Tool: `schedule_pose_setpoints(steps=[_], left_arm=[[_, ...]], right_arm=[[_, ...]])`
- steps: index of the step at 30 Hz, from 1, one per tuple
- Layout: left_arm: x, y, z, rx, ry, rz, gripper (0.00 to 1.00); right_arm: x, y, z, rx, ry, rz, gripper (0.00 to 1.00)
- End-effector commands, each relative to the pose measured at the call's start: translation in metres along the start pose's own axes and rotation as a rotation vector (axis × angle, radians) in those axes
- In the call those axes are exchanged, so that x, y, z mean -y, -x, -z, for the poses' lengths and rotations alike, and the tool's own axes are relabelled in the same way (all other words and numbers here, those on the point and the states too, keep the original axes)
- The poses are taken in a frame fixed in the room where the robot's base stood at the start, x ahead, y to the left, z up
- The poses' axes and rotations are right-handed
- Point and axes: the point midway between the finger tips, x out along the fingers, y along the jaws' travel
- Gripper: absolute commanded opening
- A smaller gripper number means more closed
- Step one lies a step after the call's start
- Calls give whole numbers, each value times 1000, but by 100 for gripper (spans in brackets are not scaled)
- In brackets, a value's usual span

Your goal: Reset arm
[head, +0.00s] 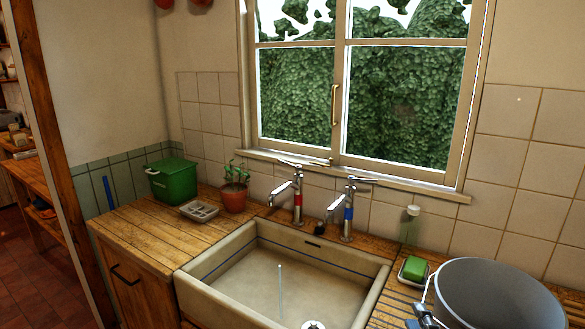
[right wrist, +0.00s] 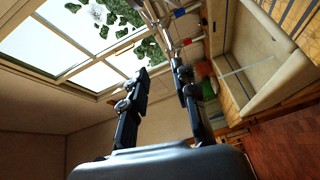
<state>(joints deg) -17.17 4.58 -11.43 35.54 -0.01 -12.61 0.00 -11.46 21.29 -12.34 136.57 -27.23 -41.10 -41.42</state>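My right gripper (right wrist: 160,68) shows in the right wrist view with its two dark fingers apart and nothing between them. In the head view only a small dark and metal part of it (head: 422,316) shows at the bottom edge, beside the large grey pot (head: 500,296). I cannot tell whether it touches the pot. My left gripper is not in view.
A cream sink (head: 255,285) is set in the wooden counter (head: 140,228), under two taps (head: 298,195) and a window. A green box (head: 172,182), a potted plant (head: 234,198) and a green sponge (head: 414,269) stand around it. The left counter's front is clear.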

Motion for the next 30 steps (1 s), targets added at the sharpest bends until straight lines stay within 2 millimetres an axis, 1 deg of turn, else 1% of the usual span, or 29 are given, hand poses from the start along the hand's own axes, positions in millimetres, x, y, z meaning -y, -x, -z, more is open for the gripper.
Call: schedule_pose_setpoints(steps=[1,2,3,5,6,8,9,11,12,14,15,17,18,19,21,23,26,29,30], left_arm=[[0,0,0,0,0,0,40],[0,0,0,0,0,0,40],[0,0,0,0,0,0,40],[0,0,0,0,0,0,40],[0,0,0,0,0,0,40],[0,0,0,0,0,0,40],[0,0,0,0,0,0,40],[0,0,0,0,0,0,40],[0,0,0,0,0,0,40],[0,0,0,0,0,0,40],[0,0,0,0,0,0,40],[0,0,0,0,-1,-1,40],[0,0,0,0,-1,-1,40],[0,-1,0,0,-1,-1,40],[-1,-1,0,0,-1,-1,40],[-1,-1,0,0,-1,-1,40],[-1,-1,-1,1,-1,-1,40],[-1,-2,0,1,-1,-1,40],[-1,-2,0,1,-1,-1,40]], right_arm=[[37,13,-13,75,-158,132,28],[57,22,-19,122,-249,204,28],[83,36,-26,187,-362,297,28],[117,59,-32,284,-511,422,28],[137,76,-34,347,-597,495,28],[162,100,-36,436,-705,590,28],[176,115,-36,493,-769,647,28],[194,139,-34,576,-851,727,28],[205,154,-32,631,-901,775,28],[218,177,-29,710,-967,842,28],[225,192,-27,763,-1007,884,28],[235,215,-22,844,-1061,947,28],[241,230,-19,900,-1095,988,28],[252,223,-21,893,-1086,982,28],[273,215,-24,895,-1077,985,28],[291,211,-26,899,-1073,990,28],[324,206,-30,907,-1066,1000,28],[362,204,-34,916,-1058,1012,28],[380,205,-37,921,-1054,1018,28]])
